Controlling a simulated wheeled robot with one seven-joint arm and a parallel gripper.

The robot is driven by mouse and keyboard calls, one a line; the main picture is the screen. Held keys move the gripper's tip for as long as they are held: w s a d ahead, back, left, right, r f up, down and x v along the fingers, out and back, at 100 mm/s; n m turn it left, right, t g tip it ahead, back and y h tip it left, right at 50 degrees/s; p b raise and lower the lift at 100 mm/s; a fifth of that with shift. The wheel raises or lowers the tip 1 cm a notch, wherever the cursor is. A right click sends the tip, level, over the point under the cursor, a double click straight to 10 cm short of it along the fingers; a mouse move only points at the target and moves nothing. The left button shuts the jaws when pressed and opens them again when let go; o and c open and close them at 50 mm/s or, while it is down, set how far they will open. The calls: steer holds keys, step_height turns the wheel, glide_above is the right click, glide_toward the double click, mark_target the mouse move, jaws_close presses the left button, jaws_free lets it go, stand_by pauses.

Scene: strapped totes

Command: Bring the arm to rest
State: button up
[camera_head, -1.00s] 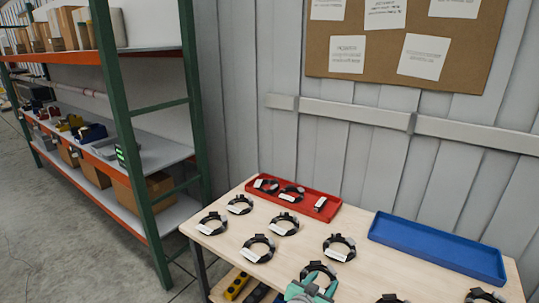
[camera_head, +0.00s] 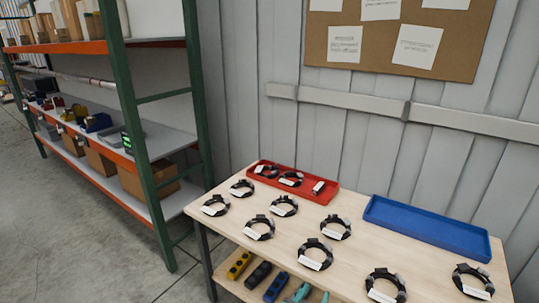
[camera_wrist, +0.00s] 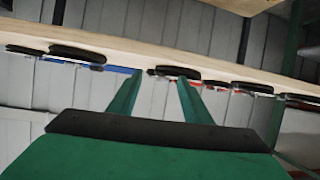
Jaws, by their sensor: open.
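My gripper (camera_head: 311,294) shows only as teal fingertips at the bottom edge of the head view, in front of the table's near edge. In the wrist view my gripper (camera_wrist: 158,92) has its two green fingers apart with nothing between them. The rest of my arm is out of view. The wrist picture looks upside down: the table edge runs across its top, with black rings on it beyond the fingers.
Several black rings with white tags (camera_head: 314,255) lie on the wooden table (camera_head: 335,275). A red tray (camera_head: 262,163) holds two rings and a small block; a blue tray (camera_head: 425,226) is empty. A green-posted shelf (camera_head: 143,150) stands left. Coloured tools (camera_head: 239,265) lie below the tabletop.

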steer(key=s+a+f+n+t+y, duration=0.1)
steer(key=s+a+f, duration=0.2)
steer(key=s, duration=0.4)
steer(key=s+a+f+n+y, duration=0.2)
steer(key=s+a+f, duration=0.15)
steer(key=s, duration=0.45)
steer(key=s+a+f+n+t+y, duration=0.1)
steer(key=s+a+f, duration=0.15)
steer(key=s, duration=0.45)
steer(key=s+a+r, duration=0.1)
steer(key=s+r, duration=0.2)
steer(key=s, duration=0.4)
steer(key=s+a+r+t+y, duration=0.1)
steer(key=s+a+r, duration=0.1)
steer(key=s+r, duration=0.2)
steer(key=s+a+r+n+y, duration=0.1)
steer(key=s+r, duration=0.3)
steer(key=s, duration=0.7)
steer(key=shift+a, duration=0.6)
steer(key=c, duration=0.3)
steer(key=shift+w, duration=0.1)
steer(key=shift+c, duration=0.3)
steer(key=shift+d, duration=0.15)
